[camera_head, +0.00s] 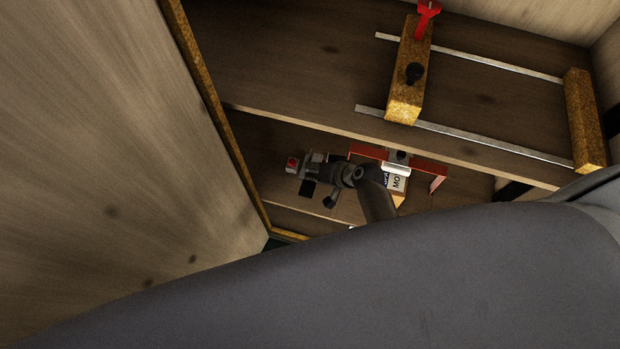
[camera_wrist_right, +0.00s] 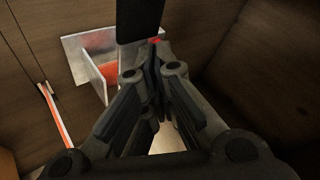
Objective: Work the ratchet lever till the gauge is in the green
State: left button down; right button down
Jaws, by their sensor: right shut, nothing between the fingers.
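My right gripper (camera_head: 312,172) is shut and empty inside the lower bay of a wooden cabinet. In the right wrist view its closed fingers (camera_wrist_right: 157,62) point toward a dark bar (camera_wrist_right: 138,20), whose lower end is close to the fingertips; I cannot tell if they touch. A small grey part with a red face (camera_head: 292,163) shows just beyond the fingers in the head view. I cannot tell which part is the ratchet lever. No gauge face or green zone can be made out. My left gripper is not in view.
A red bracket (camera_head: 430,167) and a lettered label (camera_head: 397,183) sit behind my wrist. A wooden panel (camera_head: 100,150) bounds the left. My own grey arm hides the foreground.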

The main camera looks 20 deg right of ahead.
jog(key=shift+s+a+f+b, duration=0.1)
jog(key=shift+s+f+b, duration=0.1)
jog(key=shift+f+b, duration=0.65)
jog(key=shift+s+a+f+b, duration=0.15)
jog(key=shift+f+b, duration=0.4)
jog(key=shift+f, duration=0.6)
dwell(1.0)
dwell(0.3)
notch_tip(320, 180, up, 3)
jog(key=p, duration=0.3)
jog(key=shift+r+p, duration=0.2)
jog(key=shift+p, duration=0.1)
jog(key=shift+r+p, duration=0.4)
jog(key=shift+r, duration=0.15)
jog(key=shift+w+d, duration=0.1)
jog(key=shift+w, duration=0.1)
notch_tip(320, 180, up, 5)
jog(key=p, duration=0.4)
jog(key=shift+w+d+r+p, duration=0.1)
jog(key=shift+w+d+p, duration=0.05)
jog(key=shift+p, duration=0.2)
